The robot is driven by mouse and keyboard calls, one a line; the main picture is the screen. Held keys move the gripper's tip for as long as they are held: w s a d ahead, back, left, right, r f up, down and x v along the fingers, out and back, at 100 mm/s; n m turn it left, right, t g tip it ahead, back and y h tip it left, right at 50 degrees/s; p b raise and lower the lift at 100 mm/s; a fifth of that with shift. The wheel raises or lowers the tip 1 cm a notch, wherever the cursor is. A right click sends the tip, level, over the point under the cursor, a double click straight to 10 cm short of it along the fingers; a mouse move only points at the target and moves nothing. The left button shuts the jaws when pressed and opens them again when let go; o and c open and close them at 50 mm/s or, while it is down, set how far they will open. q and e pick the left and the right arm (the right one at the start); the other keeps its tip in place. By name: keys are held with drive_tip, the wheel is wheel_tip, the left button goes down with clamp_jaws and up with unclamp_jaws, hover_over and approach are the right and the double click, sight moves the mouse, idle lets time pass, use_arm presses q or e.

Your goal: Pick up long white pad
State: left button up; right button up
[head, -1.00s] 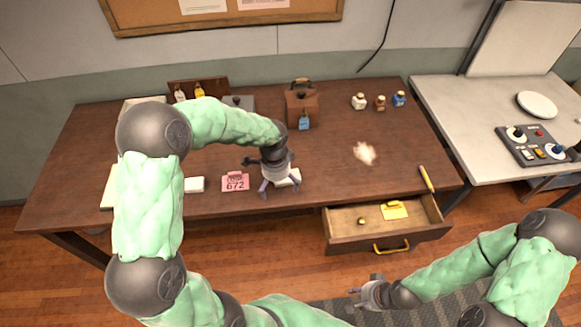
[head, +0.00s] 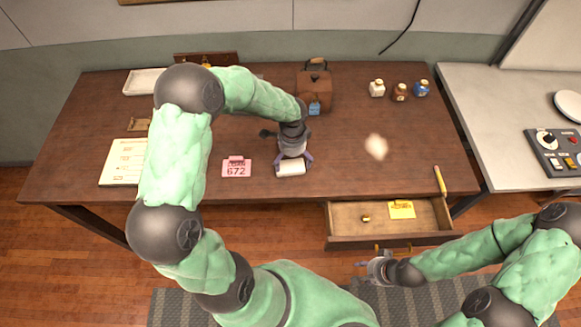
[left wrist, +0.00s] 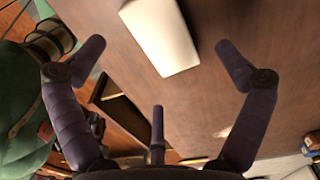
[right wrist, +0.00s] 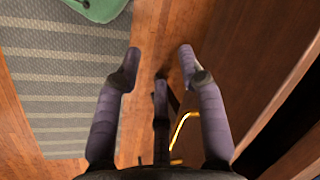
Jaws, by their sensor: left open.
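A white, block-shaped pad (head: 291,169) lies near the front edge of the brown table, right of a pink tag marked 672. It also shows in the left wrist view (left wrist: 160,36), ahead of the fingers and apart from them. My left gripper (head: 293,163) is over the pad in the head view, its fingers spread and empty. In the left wrist view (left wrist: 157,55) the fingers are wide apart. My right gripper (head: 364,272) is in front of the open drawer, with empty, parted fingers in the right wrist view (right wrist: 159,52).
The pink tag (head: 237,168) lies left of the pad. An open drawer (head: 345,217) holds a yellow note (head: 401,210). A brown box (head: 315,87) and small bottles stand at the back. The table right of the pad is mostly clear.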

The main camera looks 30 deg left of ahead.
sight(292, 169)
use_arm(q)
wheel_tip(292, 169, down, 5)
drive_tip(key=shift+s+d+r+b, duration=0.1)
drive_tip(key=shift+d+b, duration=0.05)
drive_tip(key=shift+b, duration=0.4)
drive_tip(key=shift+c, duration=0.3)
drive_tip(key=c, duration=0.7)
